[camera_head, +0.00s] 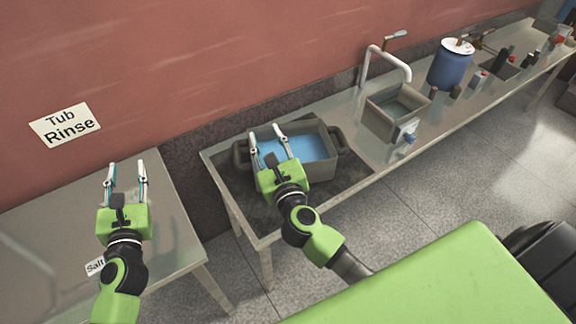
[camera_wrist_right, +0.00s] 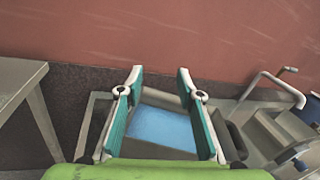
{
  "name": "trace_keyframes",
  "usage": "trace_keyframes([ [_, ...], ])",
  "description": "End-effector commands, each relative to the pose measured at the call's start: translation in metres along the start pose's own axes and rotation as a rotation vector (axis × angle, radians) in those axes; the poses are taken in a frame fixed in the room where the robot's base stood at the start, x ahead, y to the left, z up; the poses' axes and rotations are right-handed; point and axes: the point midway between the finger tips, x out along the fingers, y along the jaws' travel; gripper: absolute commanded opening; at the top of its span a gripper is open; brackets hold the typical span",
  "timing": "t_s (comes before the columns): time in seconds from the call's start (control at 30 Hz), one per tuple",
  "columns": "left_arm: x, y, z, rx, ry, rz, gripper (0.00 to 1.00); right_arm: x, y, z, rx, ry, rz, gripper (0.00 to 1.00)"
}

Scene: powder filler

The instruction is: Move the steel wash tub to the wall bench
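A grey tub (camera_head: 320,172) with blue liquid and side handles, likely the steel wash tub, stands on a dark patch at the near left end of a long metal bench (camera_head: 352,142) along the wall. My right gripper (camera_head: 265,132) is open and empty in front of the tub's left part, hiding some of it. The tub (camera_wrist_right: 165,98) shows between the open fingers in the wrist view; contact cannot be told. My left gripper (camera_head: 126,165) is open and empty over a separate metal table (camera_head: 170,215) at the left. Which surface is the wall bench is not labelled.
A "Tub Rinse" sign (camera_head: 65,124) hangs above the left table, which bears a "Salt" label (camera_head: 95,266). A gap separates table and bench. A basin (camera_head: 385,125), a tap (camera_head: 385,58) and a blue drum (camera_head: 450,68) stand further right. The left table looks mostly clear.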

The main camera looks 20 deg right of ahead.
Motion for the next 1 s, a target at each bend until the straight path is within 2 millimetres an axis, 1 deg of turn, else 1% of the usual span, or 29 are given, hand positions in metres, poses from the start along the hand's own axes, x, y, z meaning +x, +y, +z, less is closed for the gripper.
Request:
trace_keyframes([
  [0.03,0.0,0.0,0.0,0.0,0.0,0.0,0.34,-0.013,0.0,-0.002,0.001,0.005,0.001,0.34],
  [0.2,0.0,0.0,0.0,0.0,0.0,0.0,0.34,-0.047,-0.003,-0.002,0.001,0.004,0.0,0.34],
  [0.3,0.0,0.0,0.0,0.0,0.0,0.0,0.34,-0.063,-0.004,-0.002,0.0,0.004,-0.001,0.34],
  [0.4,0.0,0.0,0.0,0.0,0.0,0.0,0.34,-0.074,-0.005,-0.002,-0.001,0.002,-0.002,0.34],
  [0.6,0.0,0.0,0.0,0.0,0.0,0.0,0.34,-0.083,-0.005,-0.001,-0.001,0.001,-0.003,0.34],
  [1.0,0.0,0.0,0.0,0.0,0.0,0.0,0.34,-0.083,-0.005,-0.001,-0.001,0.0,-0.003,0.34],
])
